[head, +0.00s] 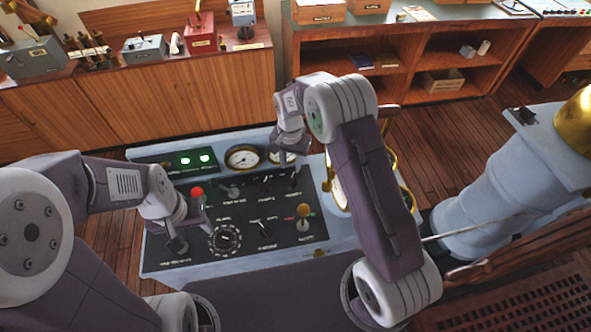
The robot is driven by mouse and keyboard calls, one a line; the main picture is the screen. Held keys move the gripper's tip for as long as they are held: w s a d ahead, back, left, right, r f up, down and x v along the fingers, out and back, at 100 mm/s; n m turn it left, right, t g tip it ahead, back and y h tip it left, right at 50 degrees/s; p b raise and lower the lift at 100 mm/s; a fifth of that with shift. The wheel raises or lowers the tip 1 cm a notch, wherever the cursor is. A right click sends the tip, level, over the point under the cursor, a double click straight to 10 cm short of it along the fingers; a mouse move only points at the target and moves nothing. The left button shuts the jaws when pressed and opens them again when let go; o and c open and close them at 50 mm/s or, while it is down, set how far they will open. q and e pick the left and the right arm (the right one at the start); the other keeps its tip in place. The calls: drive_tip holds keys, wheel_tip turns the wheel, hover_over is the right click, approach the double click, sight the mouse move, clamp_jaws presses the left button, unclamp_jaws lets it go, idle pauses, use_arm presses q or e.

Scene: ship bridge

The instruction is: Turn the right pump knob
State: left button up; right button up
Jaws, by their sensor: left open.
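The blue-grey console (160,262) stands in the middle of the head view with a black control panel (285,238). Small dark knobs or levers sit along the panel's upper row, one of them at the left (233,191). Their labels are too small to read, so I cannot tell which is the right pump knob. My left gripper (192,235) is open over the panel's left side, beside a round dial (225,239). My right gripper (290,168) points down at the panel's upper right, by the right gauge. Its fingers are small and dark, and their opening cannot be made out.
A red button (197,191) is close to my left gripper, and a yellow-knobbed lever (304,211) stands at the panel's right. A white gauge (242,157) is at the back.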

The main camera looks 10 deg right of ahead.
sight(290, 180)
drive_tip(key=f, duration=0.1)
drive_tip(key=s+a+f, duration=0.1)
drive_tip(key=p, duration=0.1)
drive_tip(key=shift+s+a+f, duration=0.25)
drive_tip(key=shift+s+f, duration=0.15)
drive_tip(key=f, duration=0.1)
drive_tip(key=w+d+f+p, duration=0.1)
drive_tip(key=f, duration=0.1)
drive_tip(key=w+f, duration=0.1)
drive_tip(key=f, duration=0.1)
drive_tip(key=shift+d, duration=0.4)
drive_tip(key=shift+f, duration=0.25)
drive_tip(key=shift+s+a+r, duration=0.2)
drive_tip(key=shift+s+a, duration=0.15)
drive_tip(key=shift+a, duration=0.05)
drive_tip(key=shift+s+a+r, duration=0.1)
drive_tip(key=shift+c, duration=0.9)
drive_tip(key=c, duration=0.5)
drive_tip(key=shift+d, duration=0.25)
clamp_jaws()
use_arm(q)
drive_tip(key=r, duration=0.2)
drive_tip(key=shift+s+a+r, duration=0.2)
drive_tip(key=shift+r, duration=0.2)
use_arm(e)
drive_tip(key=shift+a, duration=0.1)
